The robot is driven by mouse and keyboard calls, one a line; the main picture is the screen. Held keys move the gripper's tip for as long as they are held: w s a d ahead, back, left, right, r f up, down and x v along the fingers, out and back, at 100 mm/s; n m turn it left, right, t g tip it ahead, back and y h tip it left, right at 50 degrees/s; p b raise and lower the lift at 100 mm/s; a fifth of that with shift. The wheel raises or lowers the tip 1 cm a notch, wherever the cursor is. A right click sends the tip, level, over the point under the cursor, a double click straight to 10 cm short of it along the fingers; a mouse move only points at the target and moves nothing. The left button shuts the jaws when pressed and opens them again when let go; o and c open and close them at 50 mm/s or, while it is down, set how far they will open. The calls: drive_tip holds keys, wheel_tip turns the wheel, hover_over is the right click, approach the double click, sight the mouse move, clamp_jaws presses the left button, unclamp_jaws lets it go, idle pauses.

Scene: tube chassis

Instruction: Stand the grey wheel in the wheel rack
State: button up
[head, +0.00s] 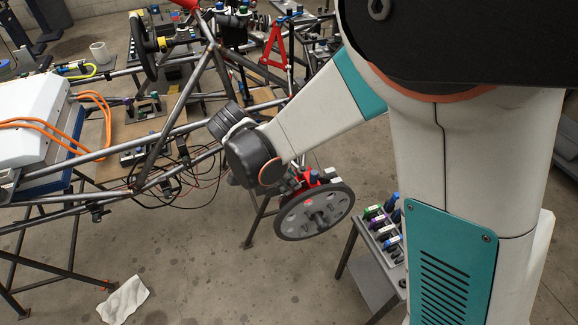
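The grey wheel (291,224) has a dark rim, a pale grey disc with holes and a hub in its middle. I cannot make out a wheel rack in this view; my arm and column cover much of the right side.
A tube frame (183,97) with loose black cables stands on trestles at left. A small side table (377,277) with a tray of coloured-handled items (384,224) stands right of the wheel. A white cloth (124,300) lies on the floor, which is otherwise open at bottom centre.

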sight(298, 198)
drive_tip(key=shift+s+a+f, duration=0.15)
drive_tip(key=shift+s+f, duration=0.1)
drive_tip(key=shift+f, duration=0.25)
drive_tip(key=shift+s+a+f, duration=0.1)
drive_tip(key=shift+s+f, duration=0.15)
drive_tip(key=shift+f, duration=0.25)
drive_tip(key=shift+b+x, duration=3.1)
drive_tip(key=shift+x, duration=1.4)
drive_tip(key=shift+d, duration=0.1)
drive_tip(key=shift+r, duration=0.1)
drive_tip(key=shift+c, duration=0.3)
clamp_jaws()
